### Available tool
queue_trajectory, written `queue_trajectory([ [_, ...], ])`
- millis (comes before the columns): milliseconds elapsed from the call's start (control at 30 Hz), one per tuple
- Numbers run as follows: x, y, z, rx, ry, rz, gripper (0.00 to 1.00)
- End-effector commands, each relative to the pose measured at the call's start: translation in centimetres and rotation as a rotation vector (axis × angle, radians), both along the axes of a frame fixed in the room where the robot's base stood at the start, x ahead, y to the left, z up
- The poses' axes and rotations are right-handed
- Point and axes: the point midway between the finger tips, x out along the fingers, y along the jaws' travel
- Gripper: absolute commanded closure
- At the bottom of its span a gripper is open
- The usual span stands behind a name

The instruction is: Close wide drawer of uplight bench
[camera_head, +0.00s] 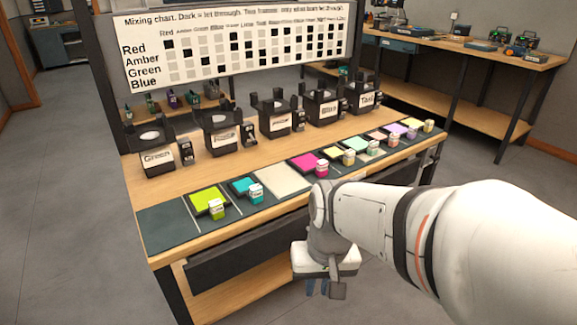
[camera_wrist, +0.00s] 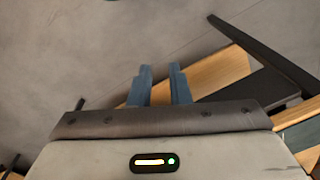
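The uplight bench is the wood-topped bench (camera_head: 165,222) in the middle of the head view. My gripper (camera_head: 325,288) hangs pointing down in front of the bench, near the drawer's right part. In the wrist view its two blue-grey fingers (camera_wrist: 160,70) are a narrow gap apart, with nothing between them. A dark bar beside a wooden surface lies to their right; I cannot tell whether it is the drawer.
Labelled black fixtures (camera_head: 222,133) and coloured gels with small jars (camera_head: 216,210) stand on the bench top. A mixing chart (camera_head: 240,48) rises behind. A lower wooden shelf (camera_head: 215,292) lies beneath. The floor (camera_head: 75,230) at left is clear. Another bench (camera_head: 480,50) stands at back right.

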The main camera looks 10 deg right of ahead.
Motion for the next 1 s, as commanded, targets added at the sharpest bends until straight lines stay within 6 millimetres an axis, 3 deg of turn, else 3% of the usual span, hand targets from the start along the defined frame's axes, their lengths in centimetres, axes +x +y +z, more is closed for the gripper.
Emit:
queue_trajectory([
  [233,1.9,2.3,-1.6,0.355,0.375,-0.754,0.83],
  [433,7.0,2.6,-2.1,0.679,0.779,-1.477,0.83],
  [567,11.6,0.3,-2.7,0.900,1.076,-1.917,0.83],
  [733,16.7,-6.2,-4.8,1.226,1.505,-2.401,0.83],
  [767,17.3,-7.6,-5.4,-1.238,-1.522,2.376,0.83],
  [900,18.9,-13.5,-8.0,-1.137,-1.388,1.957,0.83],
  [1000,19.1,-16.6,-9.6,-1.098,-1.323,1.759,0.83],
])
